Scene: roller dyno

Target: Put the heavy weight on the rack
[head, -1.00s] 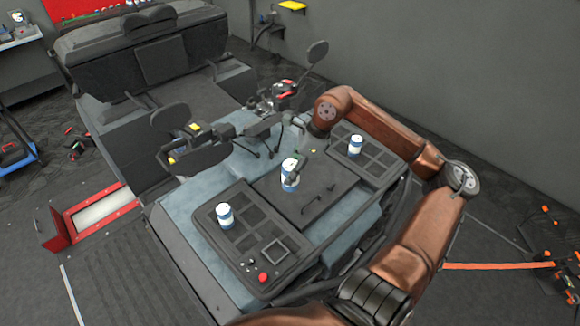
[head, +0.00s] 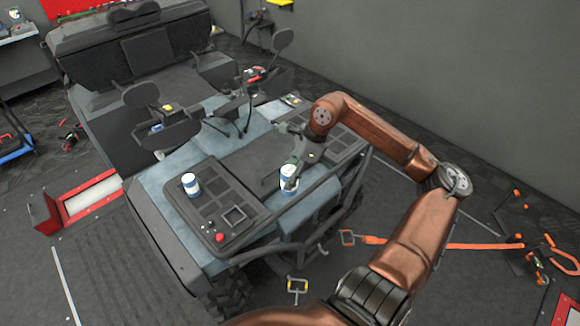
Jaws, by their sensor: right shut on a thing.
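My right gripper (head: 294,163) reaches in from the right and is shut on a small white and blue can (head: 289,179). The can is upright, above or at the near edge of the vehicle's deck; I cannot tell if it touches anything. The gripper partly hides its top. A second white and blue can (head: 191,185) stands on the left dark gridded rack panel (head: 213,207). Another dark gridded panel (head: 345,143) lies to the right, partly behind my arm. Which thing is the heavy weight is not clear. My left gripper is out of view.
The dark vehicle (head: 160,220) has seats, mirrors and a tubular bar (head: 290,243) at its near edge. Orange straps (head: 400,242) and a yellow hook (head: 298,286) lie by it on the floor. A red-framed floor plate (head: 92,194) is at left.

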